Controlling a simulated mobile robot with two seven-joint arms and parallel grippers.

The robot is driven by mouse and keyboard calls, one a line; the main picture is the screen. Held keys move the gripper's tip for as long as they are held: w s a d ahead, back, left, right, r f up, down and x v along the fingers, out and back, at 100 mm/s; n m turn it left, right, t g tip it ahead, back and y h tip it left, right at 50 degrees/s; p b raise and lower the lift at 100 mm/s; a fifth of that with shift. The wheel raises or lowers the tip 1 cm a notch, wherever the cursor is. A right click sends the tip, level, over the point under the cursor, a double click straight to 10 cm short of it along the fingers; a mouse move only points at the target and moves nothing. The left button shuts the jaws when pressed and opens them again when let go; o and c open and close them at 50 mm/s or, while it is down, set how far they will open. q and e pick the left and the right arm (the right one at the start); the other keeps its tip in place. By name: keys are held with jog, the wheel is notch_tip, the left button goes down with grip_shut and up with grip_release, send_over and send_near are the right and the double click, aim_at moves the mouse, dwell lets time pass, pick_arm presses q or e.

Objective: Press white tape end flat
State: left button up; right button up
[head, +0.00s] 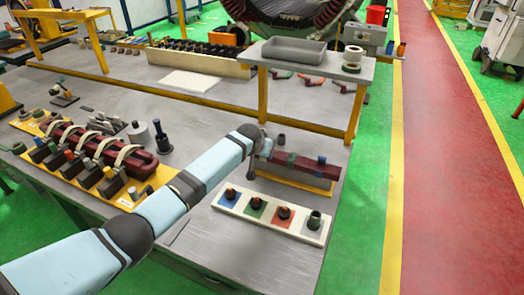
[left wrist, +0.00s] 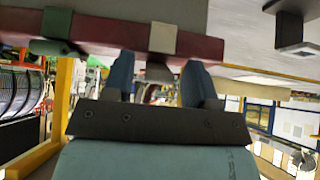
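The dark red bar (head: 308,166) lies on a yellow-sided stand (head: 295,182) at the front right of the table. In the left wrist view the bar (left wrist: 110,35) crosses the top, with a white tape band (left wrist: 162,38) and a green band (left wrist: 56,24) around it. A small greyish piece (left wrist: 158,72), perhaps the tape end, shows below the white band. My left gripper (left wrist: 159,70) has its two blue fingers apart at the bar's edge, one on each side of this piece. In the head view the left gripper (head: 261,148) is at the bar's left end; the white band there is mostly hidden.
A white tray (head: 240,213) with several coloured pads and small parts lies in front of the bar. A raised shelf (head: 305,64) with a grey bin (head: 293,50) and tape rolls (head: 352,54) stands behind. A yellow board (head: 115,201) with a banded coil lies to the left.

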pick_arm(q)
jog(key=shift+r, duration=0.1)
jog(key=v, duration=1.3)
jog(key=shift+s+r, duration=0.25)
jog(key=shift+a, duration=0.1)
jog(key=shift+c, duration=0.4)
